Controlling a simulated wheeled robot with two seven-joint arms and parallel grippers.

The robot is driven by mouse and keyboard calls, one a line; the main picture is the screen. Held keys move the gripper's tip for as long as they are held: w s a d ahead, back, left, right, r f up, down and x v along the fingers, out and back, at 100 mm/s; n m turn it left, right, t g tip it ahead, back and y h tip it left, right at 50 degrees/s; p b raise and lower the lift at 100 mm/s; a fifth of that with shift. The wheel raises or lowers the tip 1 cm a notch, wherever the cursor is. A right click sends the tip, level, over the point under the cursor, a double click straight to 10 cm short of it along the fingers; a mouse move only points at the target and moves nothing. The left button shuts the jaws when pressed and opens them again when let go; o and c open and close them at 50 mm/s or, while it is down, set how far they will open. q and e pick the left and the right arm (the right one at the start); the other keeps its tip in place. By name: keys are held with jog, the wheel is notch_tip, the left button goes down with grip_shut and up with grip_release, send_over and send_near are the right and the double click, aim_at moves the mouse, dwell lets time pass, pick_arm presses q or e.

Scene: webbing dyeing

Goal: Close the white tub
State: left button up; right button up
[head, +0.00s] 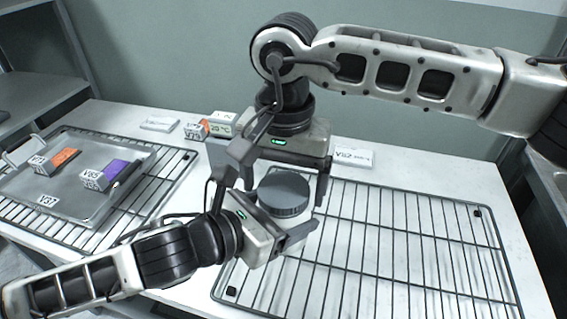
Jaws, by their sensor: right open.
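A round grey lid (284,191) with a ribbed edge shows in the middle of the head view, above the near left corner of the right wire rack. The white tub's body cannot be made out below it; my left gripper hides that spot. My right gripper (272,180) comes down from above and behind, open, with its fingers apart on either side of the lid. My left gripper (268,205) reaches in from the lower left, close against the lid's near side. Whether it grips the tub is hidden.
The right wire rack (400,235) looks bare. At left, a metal tray (75,200) on another rack holds an orange-marked block (62,160) and a purple-marked block (112,172). Labelled boxes (208,127) and a V52 card (353,155) stand at the back near the wall.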

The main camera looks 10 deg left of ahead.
jog(key=shift+f, duration=0.1)
jog(key=c, duration=1)
jog(key=m, duration=0.4)
jog(key=shift+m, duration=0.3)
jog(key=m, duration=0.4)
jog(key=shift+m, duration=0.4)
jog(key=m, duration=0.7)
jog(key=shift+m, duration=0.3)
